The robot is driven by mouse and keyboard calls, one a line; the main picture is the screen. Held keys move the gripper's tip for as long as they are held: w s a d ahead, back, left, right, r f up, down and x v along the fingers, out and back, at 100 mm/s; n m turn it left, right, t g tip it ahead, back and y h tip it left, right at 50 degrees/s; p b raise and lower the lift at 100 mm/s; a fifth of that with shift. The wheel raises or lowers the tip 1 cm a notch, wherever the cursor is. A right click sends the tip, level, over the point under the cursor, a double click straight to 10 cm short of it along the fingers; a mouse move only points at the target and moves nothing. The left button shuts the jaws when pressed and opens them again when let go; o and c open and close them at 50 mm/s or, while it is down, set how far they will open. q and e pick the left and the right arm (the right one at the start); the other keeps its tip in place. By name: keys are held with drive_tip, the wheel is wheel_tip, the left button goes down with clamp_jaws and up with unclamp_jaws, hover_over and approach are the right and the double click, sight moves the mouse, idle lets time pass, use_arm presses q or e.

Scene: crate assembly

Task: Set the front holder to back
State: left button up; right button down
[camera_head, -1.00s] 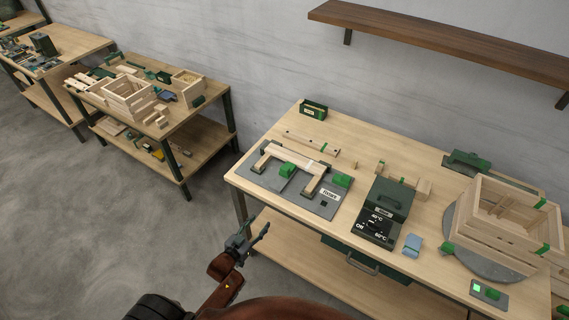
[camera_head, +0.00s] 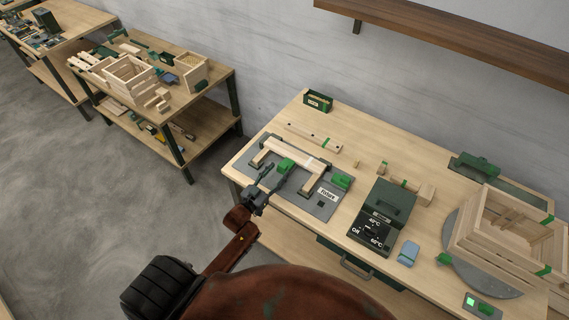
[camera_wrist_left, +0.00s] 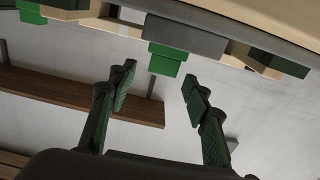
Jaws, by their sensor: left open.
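A grey jig plate (camera_head: 318,207) lies at the left end of the workbench, with a U-shaped wooden frame (camera_head: 290,154) on it. A green holder (camera_head: 286,164) sits on the plate inside the U; another green block (camera_head: 341,181) sits at its right, near a white label. I cannot tell which is the front holder. My left gripper (camera_head: 273,177) is open and empty, at the plate's near edge just short of the inner green holder. In the left wrist view, a green block (camera_wrist_left: 165,58) shows ahead, between and beyond the open fingers (camera_wrist_left: 158,90). My right gripper is not in view.
A dark green control box (camera_head: 382,215) with a dial and a blue block (camera_head: 409,252) stand right of the plate. A wooden crate (camera_head: 510,232) sits on a round grey turntable at the far right. A wooden shelf (camera_head: 450,37) hangs on the wall above the bench.

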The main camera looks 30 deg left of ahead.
sight(281, 167)
use_arm(q)
drive_tip(key=w, duration=0.3)
drive_tip(key=shift+w, duration=0.75)
drive_tip(key=c, duration=0.8)
clamp_jaws()
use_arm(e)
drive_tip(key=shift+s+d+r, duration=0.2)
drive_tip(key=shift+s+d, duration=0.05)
